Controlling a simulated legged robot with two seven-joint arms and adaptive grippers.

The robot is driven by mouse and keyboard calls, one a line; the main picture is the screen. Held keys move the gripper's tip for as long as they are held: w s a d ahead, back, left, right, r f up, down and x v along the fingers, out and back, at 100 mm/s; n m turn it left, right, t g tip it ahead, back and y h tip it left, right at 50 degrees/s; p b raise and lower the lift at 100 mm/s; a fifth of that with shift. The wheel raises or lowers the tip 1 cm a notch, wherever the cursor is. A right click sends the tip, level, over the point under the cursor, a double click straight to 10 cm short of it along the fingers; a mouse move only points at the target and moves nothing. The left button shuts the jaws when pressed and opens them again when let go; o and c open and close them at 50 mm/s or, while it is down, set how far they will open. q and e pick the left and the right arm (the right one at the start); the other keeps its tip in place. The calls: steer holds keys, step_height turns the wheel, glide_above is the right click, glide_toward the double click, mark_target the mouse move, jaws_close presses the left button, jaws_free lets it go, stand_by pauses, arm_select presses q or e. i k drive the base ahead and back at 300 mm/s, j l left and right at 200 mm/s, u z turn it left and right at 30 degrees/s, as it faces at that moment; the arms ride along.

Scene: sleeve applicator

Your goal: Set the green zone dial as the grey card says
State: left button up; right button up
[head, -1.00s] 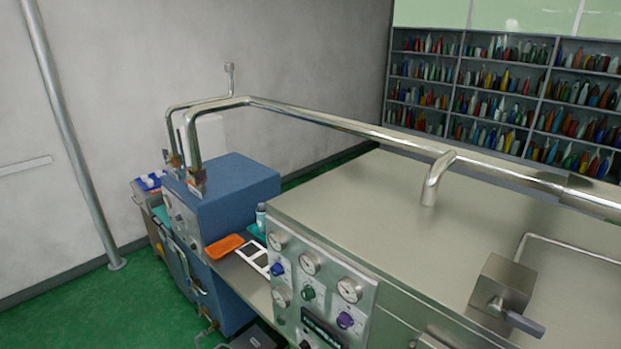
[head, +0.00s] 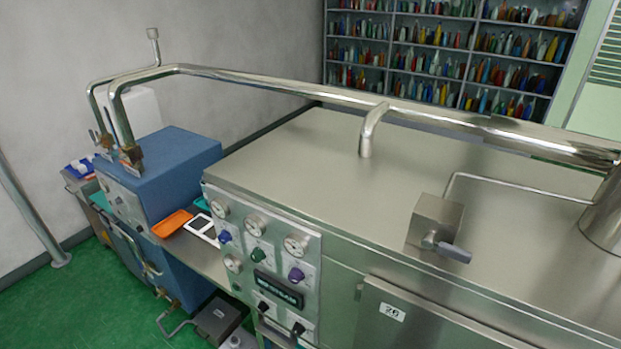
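The green zone dial (head: 259,255) is a dark green knob on the steel control panel (head: 285,230) at the front left of the large machine. A blue knob (head: 225,237) is to its left and a purple knob (head: 297,275) to its right. The dial's setting is too small to read. No grey card can be made out for sure; a white frame with dark squares (head: 202,227) lies on the bench left of the panel. Neither of my grippers is in view.
Round gauges (head: 256,225) sit above the knobs, and a dark display (head: 278,289) sits below. A blue box unit (head: 165,175) and an orange tray (head: 172,223) are at left. A steel pipe (head: 290,88) spans the machine. Green floor (head: 60,305) is free at lower left.

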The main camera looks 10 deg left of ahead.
mark_target(257, 255)
steer(key=k+j+u, duration=0.1)
steer(key=k, duration=0.3)
steer(key=k+j, duration=0.35)
steer(key=k+j+u, duration=0.15)
steer(key=k, duration=0.3)
